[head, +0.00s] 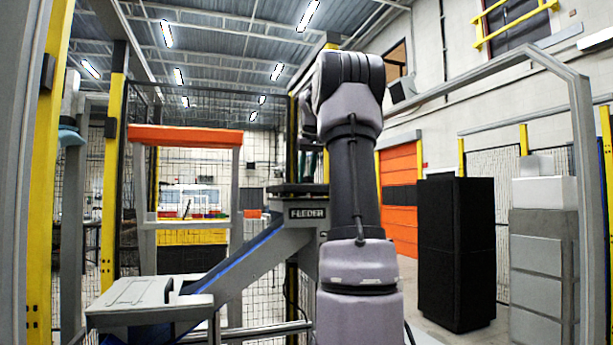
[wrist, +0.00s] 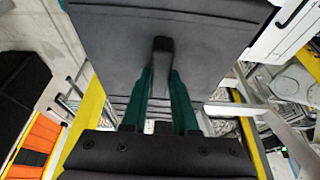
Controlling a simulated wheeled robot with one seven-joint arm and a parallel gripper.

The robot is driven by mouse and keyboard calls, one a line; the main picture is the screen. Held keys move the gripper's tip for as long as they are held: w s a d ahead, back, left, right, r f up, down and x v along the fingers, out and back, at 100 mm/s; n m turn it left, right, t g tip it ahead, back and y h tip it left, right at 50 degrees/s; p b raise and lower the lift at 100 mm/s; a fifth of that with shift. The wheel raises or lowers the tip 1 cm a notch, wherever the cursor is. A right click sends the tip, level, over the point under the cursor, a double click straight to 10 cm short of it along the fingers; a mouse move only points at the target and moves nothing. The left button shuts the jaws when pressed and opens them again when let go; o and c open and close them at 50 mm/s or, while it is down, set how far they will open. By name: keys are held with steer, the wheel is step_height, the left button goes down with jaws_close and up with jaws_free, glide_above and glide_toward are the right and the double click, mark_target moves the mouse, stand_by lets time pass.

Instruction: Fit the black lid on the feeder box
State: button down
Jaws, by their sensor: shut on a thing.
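The feeder box (head: 308,213), grey with a FEEDER label, stands at the top of a sloping chute in the head view, partly behind my arm. The black lid (head: 290,188) is a flat dark slab at the box's top; I cannot tell whether it is seated or just above. In the wrist view the lid (wrist: 205,55) fills the upper middle, with a dark upright handle (wrist: 161,65) on it. My gripper (wrist: 160,85) has green fingers shut on this handle. My arm hides most of the gripper in the head view.
A grey chute (head: 240,262) slopes down left to a pale grey machine top (head: 140,292). An orange-topped frame (head: 185,135) stands behind at left. A black cabinet (head: 455,250) and grey cabinets (head: 540,265) stand at right. Wire mesh fencing surrounds the area.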

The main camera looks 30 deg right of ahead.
steer(key=shift+f, duration=0.8)
steer(key=c, duration=0.6)
jaws_free()
steer(key=v, duration=1.1)
steer(key=shift+a, duration=0.1)
